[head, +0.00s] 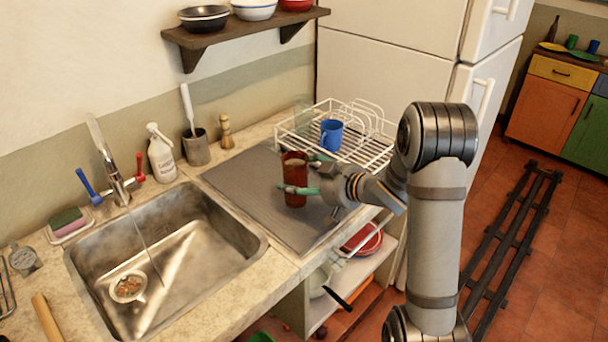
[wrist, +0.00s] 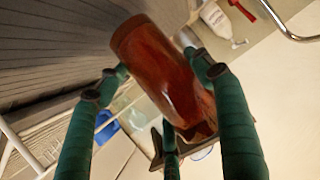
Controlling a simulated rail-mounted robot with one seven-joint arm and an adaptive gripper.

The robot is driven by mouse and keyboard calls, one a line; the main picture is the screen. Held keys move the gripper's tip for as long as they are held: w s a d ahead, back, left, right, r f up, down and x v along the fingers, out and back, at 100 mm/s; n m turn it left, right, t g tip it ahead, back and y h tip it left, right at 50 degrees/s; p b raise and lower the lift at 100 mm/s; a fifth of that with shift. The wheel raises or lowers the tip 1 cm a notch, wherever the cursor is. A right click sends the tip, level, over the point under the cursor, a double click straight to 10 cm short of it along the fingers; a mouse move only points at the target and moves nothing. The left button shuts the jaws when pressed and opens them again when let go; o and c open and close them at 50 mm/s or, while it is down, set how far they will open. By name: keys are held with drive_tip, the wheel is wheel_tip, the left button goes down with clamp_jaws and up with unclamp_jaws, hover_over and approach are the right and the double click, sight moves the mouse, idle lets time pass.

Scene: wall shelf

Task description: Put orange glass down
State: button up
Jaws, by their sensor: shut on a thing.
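The orange glass (head: 295,170) is a tall reddish-orange tumbler, upright over the grey drain mat (head: 240,185) between sink and dish rack. My gripper (head: 303,174) reaches in from the right, with its green fingers shut around the glass. In the wrist view the glass (wrist: 165,70) sits between the green fingers (wrist: 160,82). I cannot tell whether the base of the glass touches the mat or hangs just above it.
A white wire dish rack (head: 368,152) with a blue cup (head: 331,135) and a clear glass (head: 302,112) stands behind. The steel sink (head: 190,235) lies to the left. A soap bottle (head: 161,153) and brush holder (head: 196,147) stand along the wall. The mat's left part is clear.

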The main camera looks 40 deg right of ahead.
drive_tip(key=shift+f, duration=1.35)
drive_tip(key=shift+f+b, duration=0.2)
drive_tip(key=shift+b, duration=0.1)
drive_tip(key=o, duration=1.4)
drive_tip(key=shift+c, duration=0.2)
drive_tip(key=shift+s+d+r, duration=0.1)
drive_tip(key=shift+s+r, duration=0.1)
drive_tip(key=shift+r, duration=0.05)
drive_tip(key=a+v, duration=0.1)
drive_tip(key=v, duration=1)
drive_tip(key=shift+s+d+p, duration=0.35)
drive_tip(key=shift+d+p, duration=0.1)
drive_tip(key=shift+d, duration=0.05)
drive_tip(key=shift+w, duration=0.1)
